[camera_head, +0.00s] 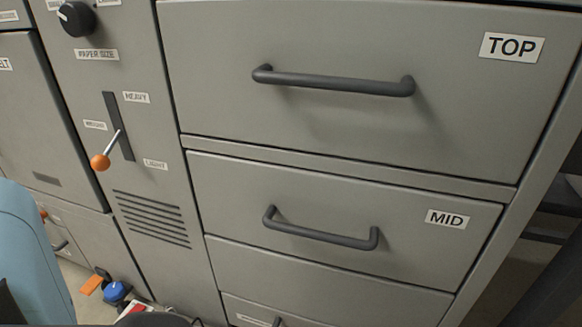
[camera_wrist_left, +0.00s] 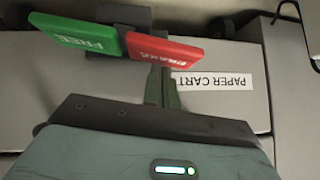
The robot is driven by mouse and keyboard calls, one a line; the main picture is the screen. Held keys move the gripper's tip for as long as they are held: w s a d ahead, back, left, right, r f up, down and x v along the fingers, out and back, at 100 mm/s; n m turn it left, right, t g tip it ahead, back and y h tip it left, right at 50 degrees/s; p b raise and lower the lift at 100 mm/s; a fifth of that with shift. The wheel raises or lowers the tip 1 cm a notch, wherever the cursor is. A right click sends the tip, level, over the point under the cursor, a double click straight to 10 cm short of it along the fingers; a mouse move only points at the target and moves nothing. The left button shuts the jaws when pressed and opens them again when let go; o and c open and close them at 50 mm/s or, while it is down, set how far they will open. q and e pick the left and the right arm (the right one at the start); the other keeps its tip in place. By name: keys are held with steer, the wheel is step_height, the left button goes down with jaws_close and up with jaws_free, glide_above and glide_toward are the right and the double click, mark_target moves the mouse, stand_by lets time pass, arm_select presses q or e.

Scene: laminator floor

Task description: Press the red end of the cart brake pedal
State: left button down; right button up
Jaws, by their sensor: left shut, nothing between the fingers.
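The brake pedal shows at the top of the left wrist view, with the lettering upside down. Its red end (camera_wrist_left: 165,50) is on the right, and its green end (camera_wrist_left: 75,33), marked FREE, is on the left. My left gripper (camera_wrist_left: 161,78) is shut and empty. Its fingertips are close to the red end in that view, and I cannot tell whether they touch it. In the head view a small red and white piece (camera_head: 133,309) shows at the bottom edge, mostly cut off; I cannot tell whether it is the pedal. My right gripper is not in view.
A PAPER CART label (camera_wrist_left: 212,81) is on the grey surface beside the pedal. In the head view, a cabinet has a TOP drawer (camera_head: 450,130) and a MID drawer (camera_head: 410,262), both with handles. A lever with an orange knob (camera_head: 101,162) sticks out at left.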

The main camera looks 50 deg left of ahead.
arm_select(q)
steer(key=shift+s+a+f+h, duration=0.1)
steer(key=shift+a+f+h, duration=0.05)
steer(key=shift+h, duration=0.15)
steer(key=shift+s+a+f+n+t+h+p, duration=0.3)
steer(key=shift+a+f+n+t+h, duration=0.25)
steer(key=shift+h, duration=0.25)
steer(key=shift+f+n+t+h, duration=0.25)
steer(key=shift+n+t+h, duration=0.1)
steer(key=shift+n+h, duration=0.1)
steer(key=shift+s, duration=0.1)
